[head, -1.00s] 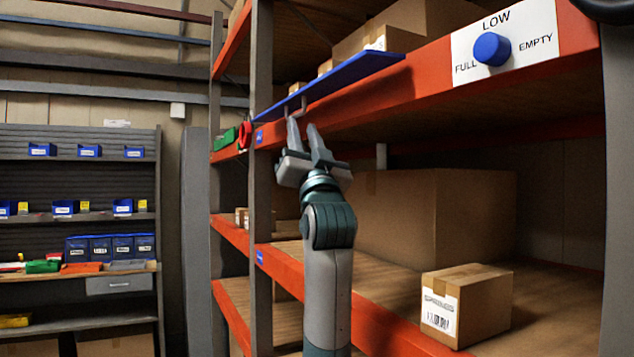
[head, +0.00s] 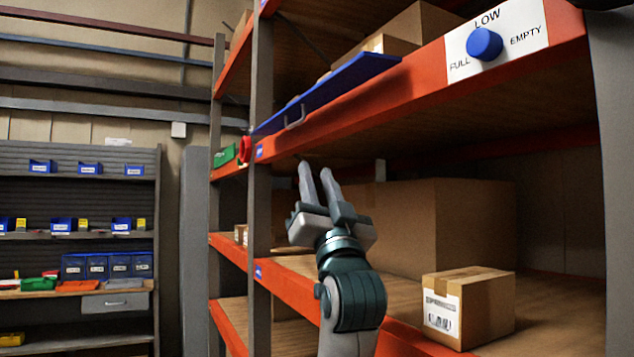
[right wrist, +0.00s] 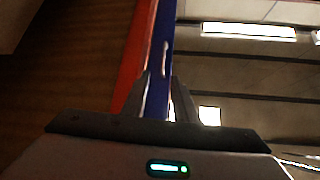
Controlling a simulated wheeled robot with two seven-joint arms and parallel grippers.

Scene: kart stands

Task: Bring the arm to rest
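My right gripper (head: 316,169) is raised in front of the orange shelf rack, pointing up. Its two fingers stand apart with nothing between them, so it is open and empty. In the right wrist view the open fingers (right wrist: 165,80) show a gap, with a blue panel (right wrist: 160,60) seen beyond them. In the head view that blue panel (head: 345,85) juts from the upper orange beam (head: 400,105), and a grey handle (head: 295,118) hangs at its near left end. The fingertips are below the handle and apart from it. My left gripper is not in view.
A blue knob (head: 484,44) sits on a white FULL/LOW/EMPTY label at upper right. A small labelled carton (head: 490,305) and a large carton (head: 465,230) stand on the middle shelf. A grey bin rack (head: 100,200) is at left. A grey post (head: 259,200) stands close left.

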